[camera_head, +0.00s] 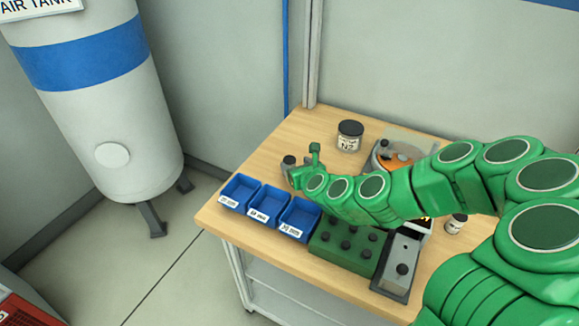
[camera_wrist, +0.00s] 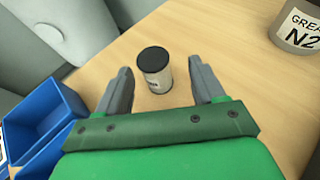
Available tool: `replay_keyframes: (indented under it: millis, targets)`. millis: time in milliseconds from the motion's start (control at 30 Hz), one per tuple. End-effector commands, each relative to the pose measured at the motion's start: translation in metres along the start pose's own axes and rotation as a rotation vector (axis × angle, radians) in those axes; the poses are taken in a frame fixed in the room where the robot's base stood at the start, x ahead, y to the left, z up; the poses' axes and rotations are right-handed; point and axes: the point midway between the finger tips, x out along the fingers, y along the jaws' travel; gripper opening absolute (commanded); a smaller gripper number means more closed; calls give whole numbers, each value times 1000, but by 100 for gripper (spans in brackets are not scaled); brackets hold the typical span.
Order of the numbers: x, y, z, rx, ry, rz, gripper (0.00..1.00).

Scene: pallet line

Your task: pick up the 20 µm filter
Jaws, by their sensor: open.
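A small pale cylinder with a black cap (camera_wrist: 154,70) stands upright on the wooden table in the wrist view. Its label is too small to read, so I cannot tell whether it is the 20 µm filter. My gripper (camera_wrist: 162,82) is open, with one grey finger on each side of the cylinder and gaps to both. In the head view my gripper (camera_head: 303,165) is over the back left of the table, behind the blue bins, with the small cylinder (camera_head: 288,162) beside it.
Three blue bins (camera_head: 268,204) stand along the table's front left edge. A grease jar (camera_head: 349,136) stands behind my gripper and shows at the wrist view's upper right (camera_wrist: 297,28). A green block with black knobs (camera_head: 345,245) is right of the bins. Bare wood (camera_head: 290,135) lies at the back left.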

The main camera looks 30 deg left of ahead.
Motion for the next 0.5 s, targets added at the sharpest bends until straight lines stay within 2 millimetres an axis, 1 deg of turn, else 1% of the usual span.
replay_keyframes:
  millis: [33,267,500]
  targets:
    - [4,1,0,-2,0,1,68]
    - [14,4,0,-1,1,3,68]
    - [39,8,-2,-5,1,2,68]
